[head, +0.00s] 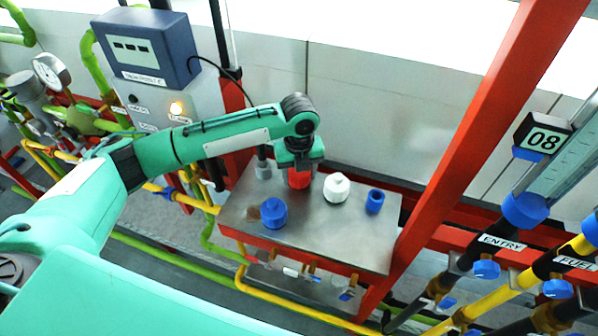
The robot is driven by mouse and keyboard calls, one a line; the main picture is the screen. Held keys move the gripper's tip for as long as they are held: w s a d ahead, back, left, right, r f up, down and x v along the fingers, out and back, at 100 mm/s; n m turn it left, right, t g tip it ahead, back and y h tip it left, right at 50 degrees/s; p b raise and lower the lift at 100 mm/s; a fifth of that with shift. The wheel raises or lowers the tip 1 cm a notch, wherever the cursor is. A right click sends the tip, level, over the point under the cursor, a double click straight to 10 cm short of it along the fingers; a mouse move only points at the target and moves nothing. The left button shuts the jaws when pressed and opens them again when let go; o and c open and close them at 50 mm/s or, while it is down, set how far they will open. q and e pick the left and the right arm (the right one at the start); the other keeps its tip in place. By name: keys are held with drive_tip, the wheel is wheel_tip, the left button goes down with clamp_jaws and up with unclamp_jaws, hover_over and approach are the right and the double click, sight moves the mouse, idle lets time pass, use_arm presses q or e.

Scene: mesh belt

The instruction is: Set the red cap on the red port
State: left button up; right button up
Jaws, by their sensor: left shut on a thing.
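My left arm reaches in from the left, and my left gripper (299,166) points down over the steel-topped table (300,240). It is shut on the red cap (299,180), of which only the lower part shows below the fingers. The cap is over the back middle of the table top, between a blue cap and a white cap. No red port can be made out; it may be hidden under the cap or the gripper. I cannot tell whether the red cap touches anything below it. My right gripper is not in view.
A blue cap (274,213) stands front left, a white cap (336,187) right of the gripper, and an open blue port (375,201) farther right. A small grey piece (263,170) stands at the back left. A slanting red beam (455,150) rises beside the table's right edge.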

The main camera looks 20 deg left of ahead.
use_arm(q)
drive_tip(key=shift+f, duration=0.6)
drive_tip(key=o, duration=0.7)
wheel_tip(320, 180, up, 4)
drive_tip(key=p, duration=0.3)
drive_tip(key=shift+f, duration=0.1)
wheel_tip(320, 180, up, 7)
drive_tip(key=p, duration=0.7)
